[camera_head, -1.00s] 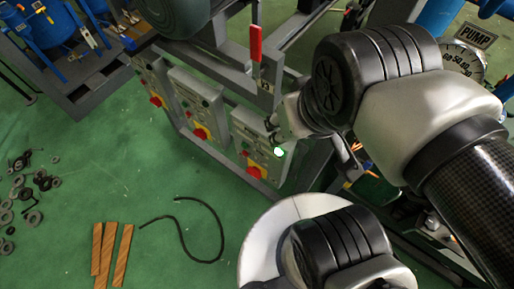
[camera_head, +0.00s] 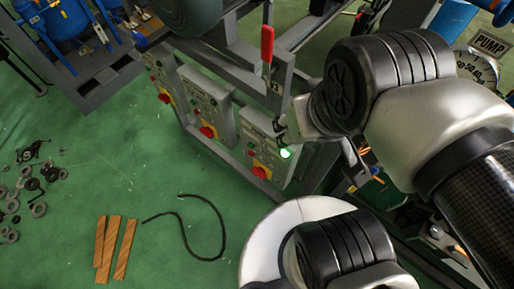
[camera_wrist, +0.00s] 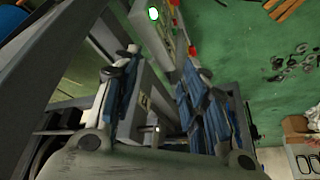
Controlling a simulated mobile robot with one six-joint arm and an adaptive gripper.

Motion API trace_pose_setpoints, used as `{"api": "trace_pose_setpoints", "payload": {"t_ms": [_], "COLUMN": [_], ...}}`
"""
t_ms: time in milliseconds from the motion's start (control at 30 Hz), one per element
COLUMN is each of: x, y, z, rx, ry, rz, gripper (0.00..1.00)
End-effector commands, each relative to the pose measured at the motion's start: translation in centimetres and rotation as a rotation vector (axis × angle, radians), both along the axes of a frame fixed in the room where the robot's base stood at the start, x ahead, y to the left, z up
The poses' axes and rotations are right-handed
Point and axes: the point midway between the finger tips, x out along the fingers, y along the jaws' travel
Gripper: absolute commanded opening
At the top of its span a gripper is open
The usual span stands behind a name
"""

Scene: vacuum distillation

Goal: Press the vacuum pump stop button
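Three grey control boxes hang in a row on a metal frame in the head view. The nearest box (camera_head: 258,143) carries a lit green button (camera_head: 285,152) and a red knob on a yellow plate (camera_head: 261,173). Its labels are too small to read, so I cannot tell which control is the vacuum pump stop. My gripper (camera_head: 281,130) is by this box's upper right edge, partly hidden by my wrist. In the wrist view my gripper (camera_wrist: 160,62) is open and empty, its fingers apart. The green light (camera_wrist: 153,14) and a red control (camera_wrist: 192,50) show beyond the fingertips.
The other boxes (camera_head: 204,102) (camera_head: 160,82) stand to the left. A red lever (camera_head: 267,43) rises above the nearest box, beside grey frame bars. A black cable (camera_head: 185,235) and wooden strips (camera_head: 115,248) lie on the green floor. A pump gauge (camera_head: 478,66) is at right.

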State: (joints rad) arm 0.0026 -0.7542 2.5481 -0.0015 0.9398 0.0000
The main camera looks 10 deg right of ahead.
Motion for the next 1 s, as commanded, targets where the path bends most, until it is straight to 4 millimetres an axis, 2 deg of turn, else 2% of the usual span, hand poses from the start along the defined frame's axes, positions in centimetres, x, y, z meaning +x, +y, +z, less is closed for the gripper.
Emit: {"api": "trace_pose_setpoints", "payload": {"t_ms": [467,1000], "x": [0.00,0.00], "y": [0.00,0.00], "z": [0.00,0.00], "rx": [0.000,0.000], "ry": [0.000,0.000], "rz": [0.000,0.000], "gripper": [0.39,0.03]}}
